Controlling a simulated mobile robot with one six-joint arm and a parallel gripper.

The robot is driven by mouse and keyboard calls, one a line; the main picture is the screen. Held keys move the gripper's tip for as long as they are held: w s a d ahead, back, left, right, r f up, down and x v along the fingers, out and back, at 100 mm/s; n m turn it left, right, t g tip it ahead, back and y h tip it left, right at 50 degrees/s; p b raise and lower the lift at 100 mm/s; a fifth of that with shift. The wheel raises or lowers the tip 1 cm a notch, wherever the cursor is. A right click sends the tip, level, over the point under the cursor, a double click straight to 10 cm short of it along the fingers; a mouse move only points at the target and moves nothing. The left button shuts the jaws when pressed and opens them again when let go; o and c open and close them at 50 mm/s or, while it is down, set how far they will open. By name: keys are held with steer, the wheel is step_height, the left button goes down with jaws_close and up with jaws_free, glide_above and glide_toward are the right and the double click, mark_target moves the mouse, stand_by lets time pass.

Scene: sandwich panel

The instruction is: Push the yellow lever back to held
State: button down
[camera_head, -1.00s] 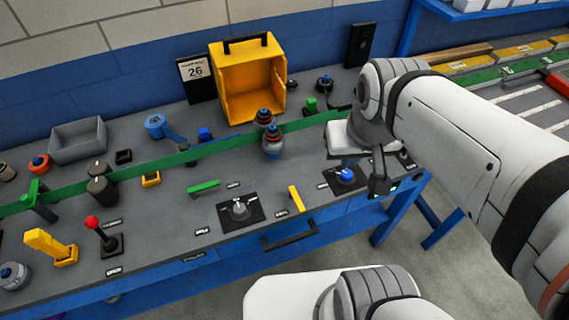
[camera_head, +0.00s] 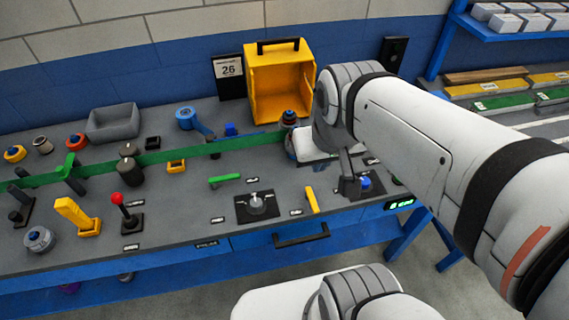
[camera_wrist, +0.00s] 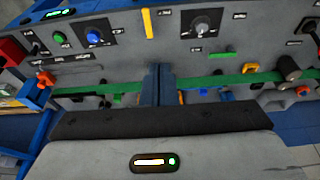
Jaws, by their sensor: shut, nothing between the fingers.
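A thick yellow lever (camera_head: 74,213) on a yellow base stands tilted to the left at the panel's front left in the head view. A thin yellow bar (camera_head: 312,200) lies right of the white knob; it also shows in the wrist view (camera_wrist: 147,23). I cannot tell from the pictures which one is meant. My gripper (camera_head: 347,187) is over the panel's right part, beside the blue knob and far right of the thick lever. Its fingers (camera_wrist: 158,72) are together and empty in the wrist view. The thick lever is not clear there.
A red-topped joystick (camera_head: 118,199) stands just right of the thick lever. A green rail (camera_head: 150,158) runs along the panel behind it. The white knob (camera_head: 257,203), blue knob (camera_head: 365,184) and yellow open box (camera_head: 250,85) are nearby. A black drawer handle (camera_head: 300,235) is in front.

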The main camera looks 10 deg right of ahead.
steer(key=shift+s, duration=0.15)
steer(key=w+a+f+n+g+h+b, duration=0.1)
steer(key=w+a+f+n+h+b, duration=0.1)
steer(key=f+n+b, duration=0.3)
steer(key=w+a+f+n+g+h+b, duration=0.1)
steer(key=w+a+f+n+h+b, duration=0.2)
steer(key=a+f+n+h+b, duration=0.1)
steer(key=w+a+f+n+g+h+b, duration=0.1)
steer(key=w+a+f+n+h+b, duration=0.1)
steer(key=a+f+n+b, duration=0.3)
step_height(320, 180, down, 6)
steer(key=n+h+b, duration=0.1)
steer(key=n+b, duration=0.2)
steer(key=n, duration=0.1)
steer(key=shift+w+a, duration=0.25)
steer(key=shift+d, duration=0.1)
